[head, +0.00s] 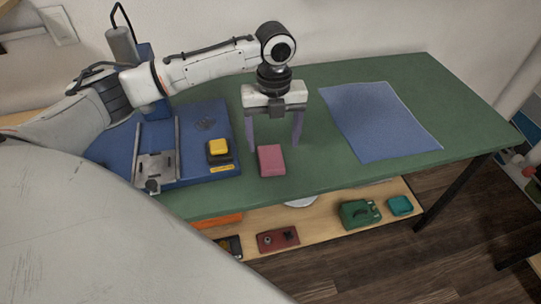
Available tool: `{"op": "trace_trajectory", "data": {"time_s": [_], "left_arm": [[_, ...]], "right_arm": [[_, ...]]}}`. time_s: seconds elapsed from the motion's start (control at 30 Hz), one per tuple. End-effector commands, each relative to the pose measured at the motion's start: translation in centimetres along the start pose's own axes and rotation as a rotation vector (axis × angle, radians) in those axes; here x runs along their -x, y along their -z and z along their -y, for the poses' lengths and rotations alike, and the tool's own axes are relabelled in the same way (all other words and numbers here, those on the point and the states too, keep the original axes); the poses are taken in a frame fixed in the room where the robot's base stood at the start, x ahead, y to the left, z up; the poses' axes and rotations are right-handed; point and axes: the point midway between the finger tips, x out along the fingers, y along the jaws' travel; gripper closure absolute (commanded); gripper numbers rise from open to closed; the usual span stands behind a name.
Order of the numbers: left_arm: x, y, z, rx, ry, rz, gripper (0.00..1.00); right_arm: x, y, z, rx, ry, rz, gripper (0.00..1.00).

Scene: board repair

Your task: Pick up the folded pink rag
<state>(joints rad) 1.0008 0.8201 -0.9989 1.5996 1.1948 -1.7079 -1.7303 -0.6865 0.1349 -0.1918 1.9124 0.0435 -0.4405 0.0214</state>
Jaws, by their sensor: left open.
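The folded pink rag (271,160) is a small pink block shape lying on the green tabletop, near its front edge and right of the blue board fixture. My left gripper (274,148) comes in from the left and points down over the rag. Its two fingers are spread wide, one on each side of the rag or just behind it; I cannot tell the exact depth. It is open, with nothing between the fingers held. My right gripper is not in view.
A blue fixture (215,120) with a metal slide and a yellow button (218,146) stands left of the rag. A blue cloth or mat (378,122) lies right on the green table (450,105). A lower wooden shelf (330,222) holds several small items, including a green case (358,213).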

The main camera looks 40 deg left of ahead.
Motion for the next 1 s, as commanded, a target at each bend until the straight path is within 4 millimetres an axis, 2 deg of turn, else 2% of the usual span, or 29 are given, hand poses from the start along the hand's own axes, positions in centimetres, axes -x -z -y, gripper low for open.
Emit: {"op": "trace_trajectory", "data": {"time_s": [0.23, 0.5, 0.83, 1.0], "left_arm": [[-2.1, -0.2, -0.2, 0.002, -0.001, -0.001, 0.27], [-5.9, -0.9, -0.6, 0.001, -0.001, -0.001, 0.27], [-6.6, -0.9, -0.6, 0.000, 0.002, 0.001, 0.27], [-6.6, -0.9, -0.6, 0.000, 0.002, 0.001, 0.56]], "right_arm": [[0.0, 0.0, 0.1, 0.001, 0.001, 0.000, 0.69], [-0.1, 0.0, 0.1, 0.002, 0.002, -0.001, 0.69], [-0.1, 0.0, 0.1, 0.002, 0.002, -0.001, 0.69], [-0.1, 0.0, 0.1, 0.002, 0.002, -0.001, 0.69]]}}
